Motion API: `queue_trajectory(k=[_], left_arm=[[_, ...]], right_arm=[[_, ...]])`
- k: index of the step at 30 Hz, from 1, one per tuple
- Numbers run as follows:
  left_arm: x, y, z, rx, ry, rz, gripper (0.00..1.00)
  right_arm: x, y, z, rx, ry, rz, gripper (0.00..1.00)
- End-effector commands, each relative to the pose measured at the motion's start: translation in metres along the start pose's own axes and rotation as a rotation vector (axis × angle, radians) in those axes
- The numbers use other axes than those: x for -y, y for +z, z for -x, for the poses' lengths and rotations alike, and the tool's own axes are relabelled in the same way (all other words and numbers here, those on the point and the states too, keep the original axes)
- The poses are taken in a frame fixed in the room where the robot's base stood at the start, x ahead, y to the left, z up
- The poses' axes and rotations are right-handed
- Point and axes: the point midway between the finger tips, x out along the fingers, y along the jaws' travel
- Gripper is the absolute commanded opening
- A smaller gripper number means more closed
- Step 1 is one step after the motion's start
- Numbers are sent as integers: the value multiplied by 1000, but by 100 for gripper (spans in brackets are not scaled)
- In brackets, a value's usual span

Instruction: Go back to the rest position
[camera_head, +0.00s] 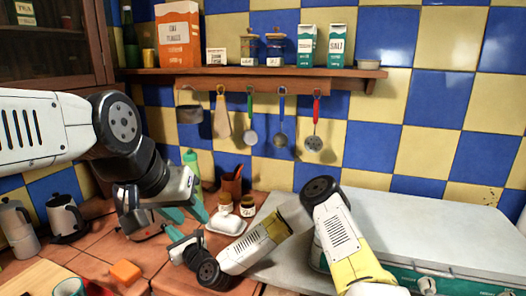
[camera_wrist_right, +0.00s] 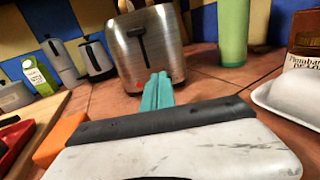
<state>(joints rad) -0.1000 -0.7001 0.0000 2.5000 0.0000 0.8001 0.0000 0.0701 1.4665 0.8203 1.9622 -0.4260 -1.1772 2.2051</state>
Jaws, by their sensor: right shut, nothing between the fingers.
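My left gripper (camera_head: 186,212) hangs over the counter at the end of the white and black arm from the left. Its two teal fingers are apart, with nothing seen between them. My right gripper (camera_head: 174,234) is low over the tiled counter, just below the left one in the head view. In the right wrist view its teal fingers (camera_wrist_right: 157,92) are pressed together and empty. They point toward the silver toaster (camera_wrist_right: 148,45), which is mostly hidden behind my left arm in the head view. I cannot tell the gap between the fingers and the toaster.
An orange block (camera_head: 126,272) lies left of my right gripper. A kettle (camera_head: 65,217) and moka pot (camera_head: 18,228) stand at left. Utensils hang below the shelf (camera_head: 245,72).

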Motion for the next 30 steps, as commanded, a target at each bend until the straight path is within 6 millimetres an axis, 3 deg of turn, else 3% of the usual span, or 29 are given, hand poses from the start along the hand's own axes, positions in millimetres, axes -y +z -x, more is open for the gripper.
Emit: queue_trajectory(k=[11,14,20,26,30], left_arm=[[0,0,0,0,0,0,36],[0,0,0,0,0,0,36],[0,0,0,0,0,0,36],[0,0,0,0,0,0,36],[0,0,0,0,0,0,36]], right_arm=[[1,5,0,-11,23,61,0],[4,14,2,-40,73,203,0],[22,35,19,-148,216,646,0],[57,58,52,-274,348,1071,0],[88,80,84,-372,434,1337,0]])
